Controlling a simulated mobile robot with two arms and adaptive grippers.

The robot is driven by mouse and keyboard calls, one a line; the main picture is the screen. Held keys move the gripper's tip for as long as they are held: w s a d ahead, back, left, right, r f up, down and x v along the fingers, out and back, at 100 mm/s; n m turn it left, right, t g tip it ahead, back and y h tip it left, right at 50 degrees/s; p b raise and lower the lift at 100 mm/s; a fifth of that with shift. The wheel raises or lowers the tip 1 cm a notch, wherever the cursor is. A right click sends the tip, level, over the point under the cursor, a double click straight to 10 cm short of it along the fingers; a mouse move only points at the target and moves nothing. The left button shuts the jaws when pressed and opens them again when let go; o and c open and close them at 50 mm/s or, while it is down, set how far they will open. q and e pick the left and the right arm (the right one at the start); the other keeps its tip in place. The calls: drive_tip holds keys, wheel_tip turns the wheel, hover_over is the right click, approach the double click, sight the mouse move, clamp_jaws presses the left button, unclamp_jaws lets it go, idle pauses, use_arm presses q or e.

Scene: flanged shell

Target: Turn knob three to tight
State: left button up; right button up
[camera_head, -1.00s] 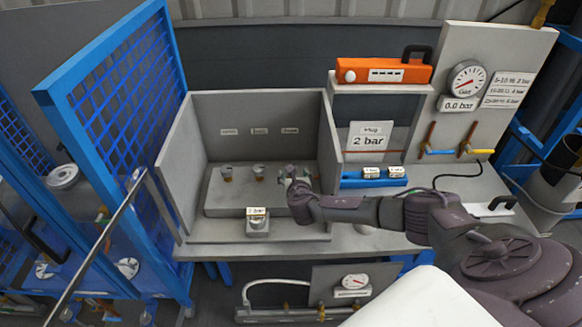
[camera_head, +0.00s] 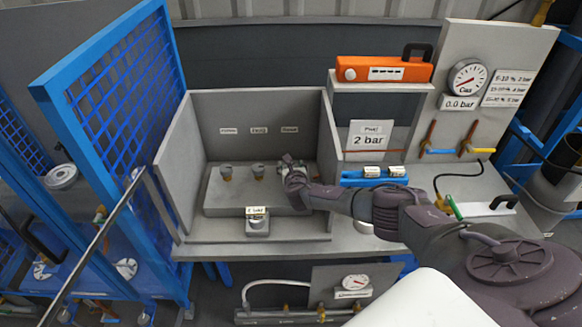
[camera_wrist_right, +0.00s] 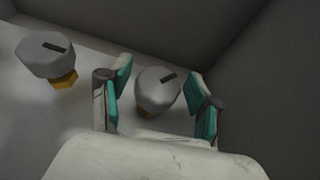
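Three grey knobs on brass stems stand in a row on the grey block in the walled box. The left knob (camera_head: 226,172) and the middle knob (camera_head: 258,170) are in plain view. The rightmost knob, apparently knob three, is mostly hidden by my right gripper (camera_head: 291,165) in the head view. In the right wrist view this knob (camera_wrist_right: 156,92) sits between the two teal-padded fingers of my right gripper (camera_wrist_right: 160,76). The fingers are open, with a narrow gap showing on each side. A neighbouring knob (camera_wrist_right: 45,55) is at the left. My left gripper is not in view.
The box's right wall (camera_head: 331,145) stands close beside my right gripper. A small labelled block (camera_head: 257,222) sits in front of the knobs. Small labels, too blurred to read, are on the back wall. The gauge board (camera_head: 468,105) reads 0.0 bar.

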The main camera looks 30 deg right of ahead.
drive_tip(key=c, duration=0.9)
drive_tip(key=shift+m+g+h, duration=0.3)
drive_tip(key=shift+m+h, duration=0.1)
drive_tip(key=shift+h, duration=0.1)
drive_tip(key=shift+a+f+m, duration=0.1)
drive_tip(key=shift+m, duration=0.2)
drive_tip(key=shift+m+g+h+b, duration=0.5)
drive_tip(key=shift+m+g+h, duration=0.15)
drive_tip(key=shift+h, duration=0.25)
drive_tip(key=m+g+h+b, duration=0.2)
drive_tip(key=m+g+b, duration=0.1)
drive_tip(key=b, duration=0.2)
drive_tip(key=m+g+h+b, duration=0.2)
drive_tip(key=m+g+b, duration=0.1)
drive_tip(key=b, duration=0.2)
drive_tip(key=shift+f+m+b, duration=0.2)
drive_tip(key=shift+m+b, duration=0.05)
drive_tip(key=shift+b, duration=0.05)
drive_tip(key=shift+r+m+g+b, duration=0.25)
drive_tip(key=shift+m+g+b, duration=0.15)
drive_tip(key=shift+g+b, duration=0.25)
drive_tip(key=shift+h, duration=0.3)
drive_tip(key=o, duration=1.2)
